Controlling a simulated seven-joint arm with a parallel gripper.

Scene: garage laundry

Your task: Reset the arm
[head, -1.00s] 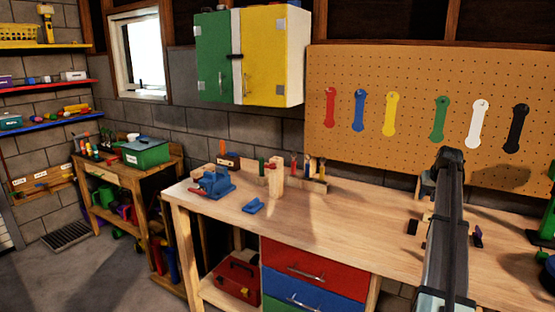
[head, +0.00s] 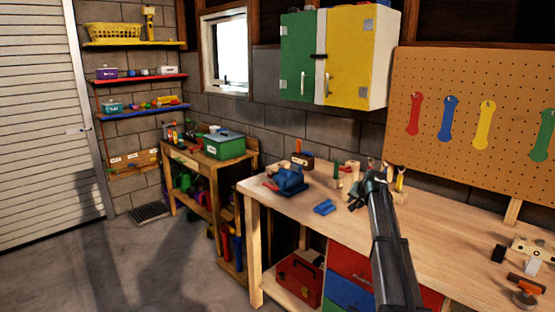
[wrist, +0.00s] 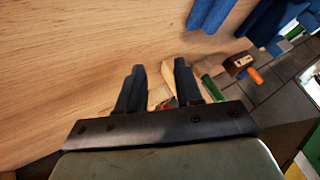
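My arm reaches out over the wooden workbench (head: 440,240), and my gripper (head: 372,185) is in front of the small upright tools at the back of the bench. In the wrist view my gripper (wrist: 157,90) points along the bench top. Its two dark fingers are spread apart with a gap between them. Nothing is held in the gap. Pale wooden pieces and a green handle (wrist: 212,88) show beyond the fingertips. My gripper hides part of the tool row in the head view.
A blue vise (head: 288,181) and a small blue piece (head: 325,207) lie on the bench left of my gripper. A green and yellow cabinet (head: 350,55) and a pegboard (head: 470,110) hang behind. Tools (head: 525,290) lie at the right. Floor at the left is clear.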

